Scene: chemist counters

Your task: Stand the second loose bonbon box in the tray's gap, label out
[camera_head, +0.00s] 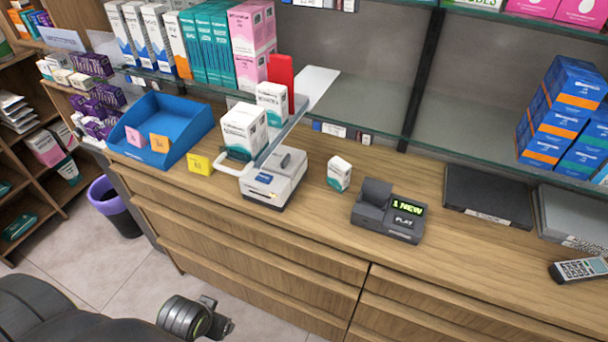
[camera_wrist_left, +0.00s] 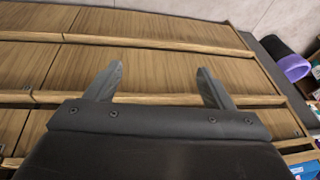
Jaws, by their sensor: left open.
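A blue open tray (camera_head: 190,127) stands on the left of the counter. A small pink box (camera_head: 136,136) and a small orange box (camera_head: 160,143) are inside it, apart, with bare tray around them. A small yellow box (camera_head: 199,163) lies on the counter just right of the tray, dark marking on its face. I cannot read whether these are the bonbon boxes. My left gripper (camera_wrist_left: 160,82) is open and empty, in front of the drawer fronts; in the head view my left arm is low, below the counter. My right gripper is not in view.
A white device (camera_head: 272,188) with a glass plate and white cartons (camera_head: 243,130) stands right of the yellow box. A small white carton (camera_head: 339,173) and a dark card terminal (camera_head: 390,212) are farther right. A glass shelf overhangs the counter's back. A purple-rimmed bin (camera_head: 113,207) is on the floor.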

